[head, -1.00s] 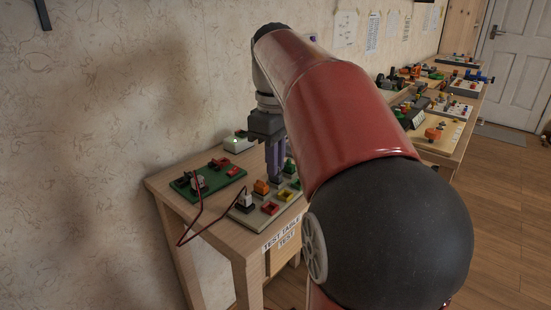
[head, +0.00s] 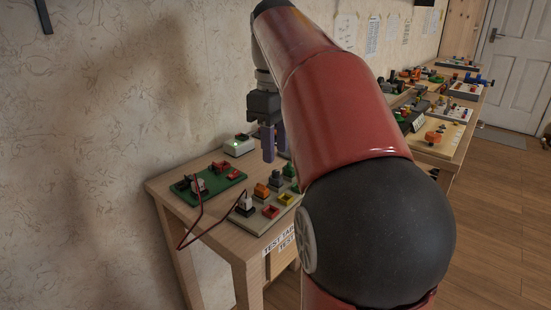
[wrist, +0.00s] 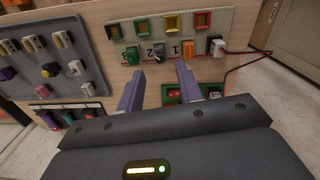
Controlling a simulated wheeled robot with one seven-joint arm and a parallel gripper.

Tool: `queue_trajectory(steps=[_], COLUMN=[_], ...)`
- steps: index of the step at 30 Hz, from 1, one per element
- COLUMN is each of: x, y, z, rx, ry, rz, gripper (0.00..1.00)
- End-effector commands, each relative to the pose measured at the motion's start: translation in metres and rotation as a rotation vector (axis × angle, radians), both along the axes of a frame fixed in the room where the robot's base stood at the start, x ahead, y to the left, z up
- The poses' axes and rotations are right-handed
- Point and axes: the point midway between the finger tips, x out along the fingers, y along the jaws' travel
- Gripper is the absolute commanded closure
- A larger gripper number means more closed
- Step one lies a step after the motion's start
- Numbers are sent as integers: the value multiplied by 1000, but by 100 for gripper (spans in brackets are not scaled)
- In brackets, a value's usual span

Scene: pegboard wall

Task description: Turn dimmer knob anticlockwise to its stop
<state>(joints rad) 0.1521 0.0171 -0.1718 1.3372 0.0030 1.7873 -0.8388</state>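No part is clearly labelled as the dimmer knob, so I cannot tell for certain which one it is. A pale board (head: 256,222) on the near table carries a row of parts: a green one (head: 289,171), a dark grey one (head: 276,181), an orange one (head: 261,190) and a white one (head: 245,204). In the wrist view the dark grey part (wrist: 159,50) sits by a printed 2, between the green and orange ones. My gripper (head: 268,148) is above and behind this board, apart from it. In the wrist view its fingers (wrist: 160,72) are spread with nothing between them.
A green board (head: 210,182) with a red lead lies left of the pale board. A white box (head: 238,146) with a lit green lamp stands by the wall. A longer bench (head: 450,150) with several boards is at the right.

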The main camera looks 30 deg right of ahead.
Motion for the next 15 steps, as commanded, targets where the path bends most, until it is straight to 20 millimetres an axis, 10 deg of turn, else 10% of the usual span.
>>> queue_trajectory(steps=[15], x=[0], y=[0], z=[35], rx=[0], ry=[1], rz=[0], gripper=[64])
